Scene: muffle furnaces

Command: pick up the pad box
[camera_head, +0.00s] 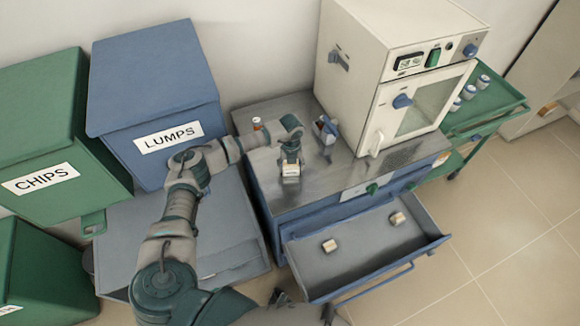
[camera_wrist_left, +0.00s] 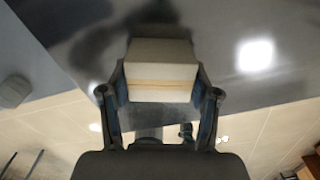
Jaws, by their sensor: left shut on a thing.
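The pad box (camera_head: 291,169) is a small pale box with a tan band, at the front part of the metal worktop. My left gripper (camera_head: 291,160) reaches down over the worktop and is shut on it. In the left wrist view the pad box (camera_wrist_left: 160,72) sits between the two fingers of my left gripper (camera_wrist_left: 160,90), one on each side. I cannot tell whether its underside touches the worktop. Part of my right gripper (camera_head: 303,306) shows at the bottom edge of the head view, cut off, so its jaws are unclear.
A white furnace (camera_head: 350,60) stands on the worktop (camera_head: 270,110), right of the gripper. Below, an open drawer (camera_head: 362,258) holds two small boxes. LUMPS (camera_head: 150,90) and CHIPS (camera_head: 45,125) bins stand left.

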